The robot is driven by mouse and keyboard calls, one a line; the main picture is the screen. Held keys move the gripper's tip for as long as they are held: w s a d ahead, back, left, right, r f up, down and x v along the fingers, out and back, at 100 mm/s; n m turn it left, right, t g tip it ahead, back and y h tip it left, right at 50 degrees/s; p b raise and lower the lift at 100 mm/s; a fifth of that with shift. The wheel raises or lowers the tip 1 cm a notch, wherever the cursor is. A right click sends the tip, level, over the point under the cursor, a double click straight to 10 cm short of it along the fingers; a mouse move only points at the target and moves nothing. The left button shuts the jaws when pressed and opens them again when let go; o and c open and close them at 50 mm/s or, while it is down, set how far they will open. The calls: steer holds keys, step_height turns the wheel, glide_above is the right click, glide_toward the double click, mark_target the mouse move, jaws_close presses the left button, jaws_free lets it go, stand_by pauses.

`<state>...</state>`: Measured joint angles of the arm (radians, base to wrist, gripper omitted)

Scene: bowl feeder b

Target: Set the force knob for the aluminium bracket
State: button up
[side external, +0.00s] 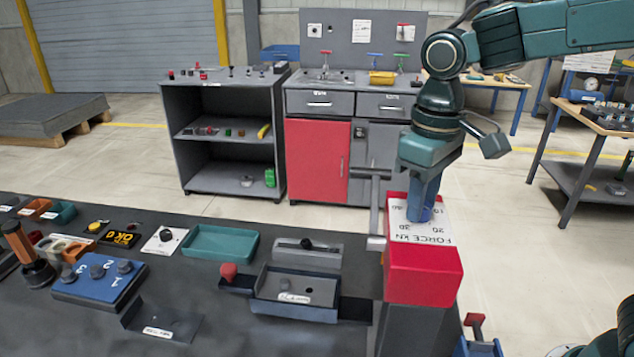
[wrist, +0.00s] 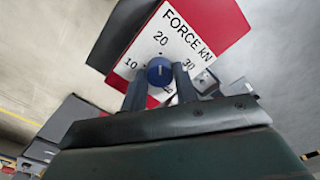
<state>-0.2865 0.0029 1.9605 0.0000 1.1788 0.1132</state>
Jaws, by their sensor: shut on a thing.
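The blue force knob (wrist: 160,71) sits on a white dial plate (wrist: 178,45) marked FORCE kN, with 10, 20 and 30 readable around it in the wrist view. The plate (side external: 418,233) is on top of the red press head (side external: 424,276) in the side view. My gripper (wrist: 159,80) points down with one finger on each side of the knob, shut on it. In the side view my gripper (side external: 421,205) reaches the plate and largely hides the knob. I cannot tell which mark the knob points at. I cannot make out the aluminium bracket for certain.
A dark fixture tray (side external: 295,310) with a red-knobbed handle (side external: 229,271) stands left of the press. A blue block with several grey knobs (side external: 98,278) and a teal tray (side external: 220,243) are further left. A red-topped switch (side external: 475,322) is at lower right.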

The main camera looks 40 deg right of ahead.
mark_target(430, 205)
steer(key=shift+r, duration=0.1)
steer(key=o, duration=1)
steer(key=shift+c, duration=0.2)
step_height(430, 205, up, 14)
steer(key=shift+s, duration=0.1)
stand_by(0.5)
steer(key=s+d+f+m+t, duration=0.2)
steer(key=s+d+f+t, duration=0.3)
steer(key=s+d+f, duration=0.4)
steer(key=s+f, duration=0.4)
steer(key=shift+s+d+t, duration=0.15)
steer(key=shift+s+t, duration=0.15)
